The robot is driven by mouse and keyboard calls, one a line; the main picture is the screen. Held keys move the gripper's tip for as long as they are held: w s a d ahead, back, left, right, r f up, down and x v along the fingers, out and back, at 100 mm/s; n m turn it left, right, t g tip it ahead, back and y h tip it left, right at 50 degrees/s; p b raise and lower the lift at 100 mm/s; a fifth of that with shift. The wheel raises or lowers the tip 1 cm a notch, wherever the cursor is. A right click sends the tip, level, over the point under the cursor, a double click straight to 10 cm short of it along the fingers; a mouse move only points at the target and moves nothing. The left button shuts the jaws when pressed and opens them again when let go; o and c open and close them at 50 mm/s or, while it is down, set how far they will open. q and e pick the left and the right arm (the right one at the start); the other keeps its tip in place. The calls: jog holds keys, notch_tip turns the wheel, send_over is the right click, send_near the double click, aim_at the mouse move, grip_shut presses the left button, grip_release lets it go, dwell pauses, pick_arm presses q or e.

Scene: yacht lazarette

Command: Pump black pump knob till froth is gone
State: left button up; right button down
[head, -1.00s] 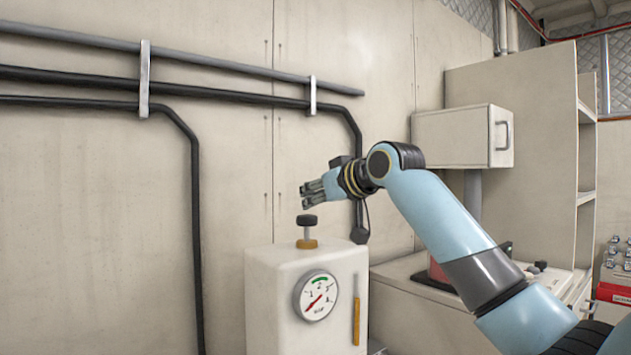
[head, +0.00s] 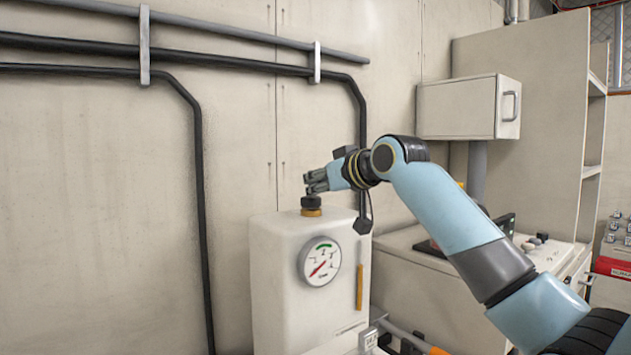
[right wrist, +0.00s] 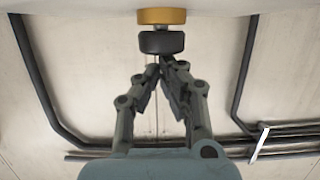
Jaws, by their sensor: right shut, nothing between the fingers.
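The black pump knob (head: 311,202) sits low on its brass collar (head: 311,212) on top of the white pump housing (head: 268,262). My right gripper (head: 312,182) is shut and empty, its fingertips at the top of the knob. The gauge (head: 320,263) on the housing front has a red needle pointing lower left and a green arc at the top. No froth shows. My left gripper is not in view.
Black pipes (head: 204,200) run along the wall behind the housing. A yellow strip (head: 360,287) is on the housing's right front. A drawer box (head: 455,108) and a shelf unit (head: 535,140) stand at right, with red-crated bottles (head: 612,266) beyond.

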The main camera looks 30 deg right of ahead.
aim_at(315, 198)
jog(key=shift+f, duration=0.1)
notch_tip(315, 198, up, 4)
jog(key=p, duration=0.4)
jog(key=b+v, duration=0.1)
jog(key=v, duration=0.9)
